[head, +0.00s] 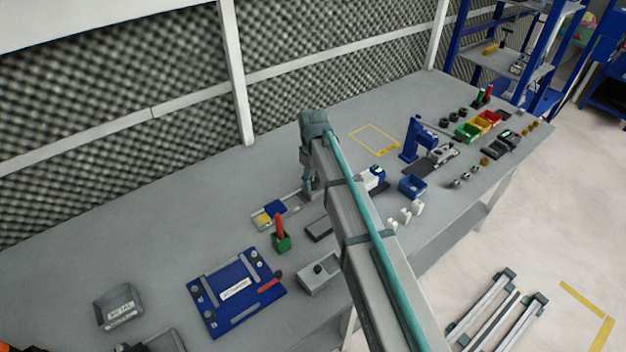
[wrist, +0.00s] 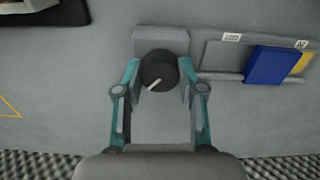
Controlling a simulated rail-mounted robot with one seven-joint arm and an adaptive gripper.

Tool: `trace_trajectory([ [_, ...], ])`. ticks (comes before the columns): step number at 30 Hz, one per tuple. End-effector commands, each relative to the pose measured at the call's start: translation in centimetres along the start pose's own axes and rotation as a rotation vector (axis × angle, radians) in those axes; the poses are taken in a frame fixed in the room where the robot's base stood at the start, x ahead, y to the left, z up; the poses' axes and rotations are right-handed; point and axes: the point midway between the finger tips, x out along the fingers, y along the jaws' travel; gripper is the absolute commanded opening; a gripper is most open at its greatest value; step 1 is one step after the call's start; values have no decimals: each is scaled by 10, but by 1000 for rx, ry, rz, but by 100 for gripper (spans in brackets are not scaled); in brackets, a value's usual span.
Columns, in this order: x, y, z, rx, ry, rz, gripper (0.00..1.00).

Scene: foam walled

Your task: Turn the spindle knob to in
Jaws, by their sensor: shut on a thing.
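The spindle knob (wrist: 158,68) is a round black knob with a white pointer line, on a grey block (wrist: 160,40) in the wrist view. The pointer slants toward the lower left of that picture. My gripper (wrist: 160,74) has its two teal fingers on either side of the knob, shut on it. In the head view my gripper (head: 307,188) is down at the bench beside the blue and yellow pieces, and it hides the knob. I cannot make out a label reading "in".
A grey holder (wrist: 221,57) with a blue block (wrist: 272,66) and a yellow piece sits right of the knob in the wrist view. A dark tray (head: 319,230) and a green holder (head: 281,243) with a red handle stand nearby. The bench behind my gripper is clear.

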Motion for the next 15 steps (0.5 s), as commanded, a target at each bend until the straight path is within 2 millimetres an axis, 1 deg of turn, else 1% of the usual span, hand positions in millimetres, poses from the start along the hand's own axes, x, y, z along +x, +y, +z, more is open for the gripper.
trace_trajectory([
  [15,0,0,0,-491,1,0,4],
])
